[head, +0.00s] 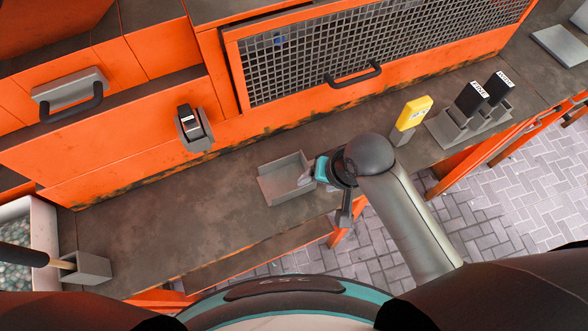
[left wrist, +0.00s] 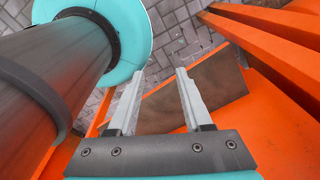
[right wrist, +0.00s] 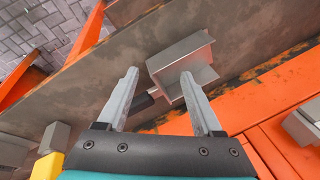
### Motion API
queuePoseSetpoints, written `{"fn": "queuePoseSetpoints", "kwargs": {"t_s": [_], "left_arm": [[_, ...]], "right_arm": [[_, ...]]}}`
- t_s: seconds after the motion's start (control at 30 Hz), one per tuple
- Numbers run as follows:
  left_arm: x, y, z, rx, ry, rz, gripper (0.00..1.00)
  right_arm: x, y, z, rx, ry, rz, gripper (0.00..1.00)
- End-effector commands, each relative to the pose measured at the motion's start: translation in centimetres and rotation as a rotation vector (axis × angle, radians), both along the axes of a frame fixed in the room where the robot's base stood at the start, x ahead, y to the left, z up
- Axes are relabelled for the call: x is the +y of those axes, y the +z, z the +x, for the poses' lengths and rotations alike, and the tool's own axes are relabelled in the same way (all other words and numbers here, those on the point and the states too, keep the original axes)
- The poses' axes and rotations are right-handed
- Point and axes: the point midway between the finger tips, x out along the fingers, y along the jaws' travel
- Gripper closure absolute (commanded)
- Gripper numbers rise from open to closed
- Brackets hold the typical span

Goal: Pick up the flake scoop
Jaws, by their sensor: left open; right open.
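The flake scoop appears to be the grey open-topped metal tray (head: 280,182) on the bench. In the right wrist view the scoop (right wrist: 180,58) lies beyond the fingertips, with a short dark handle (right wrist: 144,101) reaching back between the fingers. My right gripper (head: 307,180) is open at the scoop's right side in the head view and hides the handle there. It also shows open and empty in the right wrist view (right wrist: 158,80). My left gripper (left wrist: 181,75) is open and empty beside orange frame parts, outside the head view.
A yellow item (head: 412,112) and a grey holder with black labelled pieces (head: 470,116) stand to the right on the bench. Orange panels and a mesh front (head: 370,52) rise behind. The bench left of the scoop is clear.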

Motion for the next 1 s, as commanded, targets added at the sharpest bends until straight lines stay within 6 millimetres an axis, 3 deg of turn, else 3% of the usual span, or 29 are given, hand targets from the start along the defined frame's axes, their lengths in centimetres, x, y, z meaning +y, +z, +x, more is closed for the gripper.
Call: {"fn": "queuePoseSetpoints", "kwargs": {"t_s": [0.1,0.27,0.7,0.87,1.0], "left_arm": [[-0.3,0.7,0.3,-0.005,0.001,-0.004,0.50],[-1.1,1.4,0.4,-0.007,0.003,-0.014,0.50],[-1.3,2.6,0.4,-0.007,0.004,-0.017,0.50],[-1.1,2.6,0.4,-0.006,0.004,-0.015,0.50],[-0.9,2.1,0.3,-0.005,0.004,-0.013,0.50]], "right_arm": [[1.6,2.1,2.3,0.070,-0.125,0.047,0.32],[2.2,4.5,4.3,0.186,-0.336,0.055,0.32],[-1.8,9.8,8.0,0.335,-0.935,-0.079,0.32],[-2.4,9.5,8.2,0.341,-1.002,-0.095,0.32],[-2.5,7.1,8.1,0.342,-1.008,-0.098,0.32]]}}
